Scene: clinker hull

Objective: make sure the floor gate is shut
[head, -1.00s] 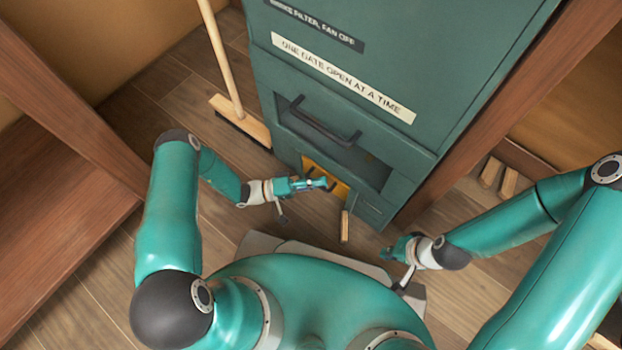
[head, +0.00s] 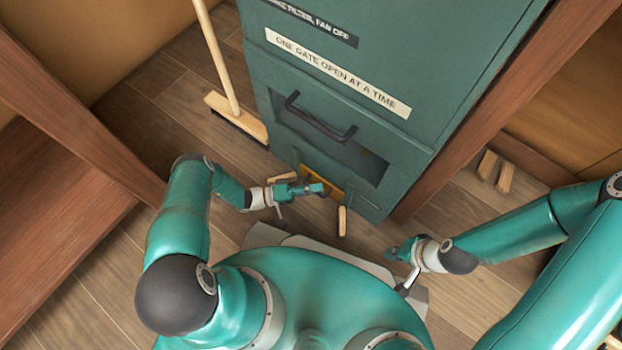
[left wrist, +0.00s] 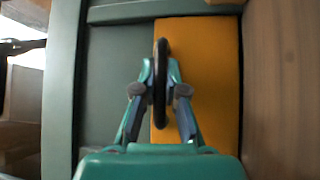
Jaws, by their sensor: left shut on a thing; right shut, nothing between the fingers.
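The floor gate is a yellow plate (head: 334,191) low at the front of the green cabinet (head: 384,60). In the left wrist view the yellow plate (left wrist: 212,90) fills the right middle, with a dark upright handle (left wrist: 160,50) at its left edge and a green panel (left wrist: 118,65) left of it. My left gripper (head: 320,188) is in front of the plate. In the left wrist view its fingers (left wrist: 160,78) are shut around the handle. My right gripper (head: 394,253) is shut and empty, lower right, apart from the cabinet.
A broom (head: 240,118) stands left of the cabinet. Small wooden blocks lie in front of it (head: 342,221) and left of the gate (head: 283,177). Wooden posts (head: 80,110) flank the space. A black bar handle (head: 320,120) is above the gate. Floor shows between.

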